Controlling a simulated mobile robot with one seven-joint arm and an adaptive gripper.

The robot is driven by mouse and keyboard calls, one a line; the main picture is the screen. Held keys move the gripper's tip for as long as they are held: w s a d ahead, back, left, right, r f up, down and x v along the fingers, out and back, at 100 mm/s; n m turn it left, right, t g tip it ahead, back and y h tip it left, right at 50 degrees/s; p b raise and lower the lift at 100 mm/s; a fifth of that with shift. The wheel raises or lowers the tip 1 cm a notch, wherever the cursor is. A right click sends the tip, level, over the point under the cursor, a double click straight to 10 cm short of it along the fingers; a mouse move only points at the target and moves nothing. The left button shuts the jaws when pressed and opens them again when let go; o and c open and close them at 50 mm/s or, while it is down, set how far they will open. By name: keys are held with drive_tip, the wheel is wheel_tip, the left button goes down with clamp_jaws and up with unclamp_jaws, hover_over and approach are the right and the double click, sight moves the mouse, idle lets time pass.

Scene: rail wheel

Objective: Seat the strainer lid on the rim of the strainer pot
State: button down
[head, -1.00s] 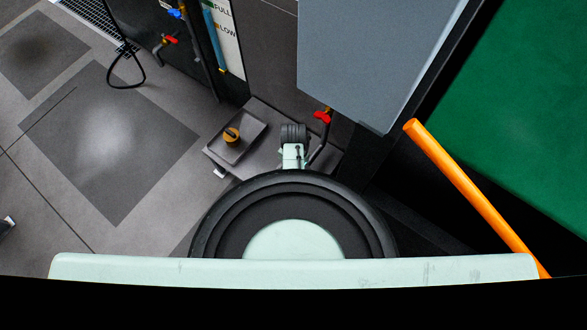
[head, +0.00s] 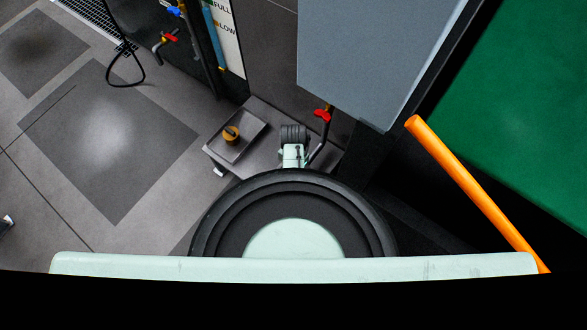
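I cannot make out a strainer pot or a strainer lid for certain in the head view. A grey rectangular plate or shallow tray (head: 247,144) with a round orange-brown knob (head: 232,133) sits on a low grey surface left of centre. I cannot tell whether it belongs to the strainer. My gripper is not in view, so its hold and its place relative to these things do not show.
A large black ring with a pale green centre (head: 294,240) fills the lower middle, behind a pale green bar (head: 300,269). An orange bar (head: 475,192) slants at the right. A grey cabinet (head: 375,60) stands upper right. Open tiled floor (head: 105,150) lies left.

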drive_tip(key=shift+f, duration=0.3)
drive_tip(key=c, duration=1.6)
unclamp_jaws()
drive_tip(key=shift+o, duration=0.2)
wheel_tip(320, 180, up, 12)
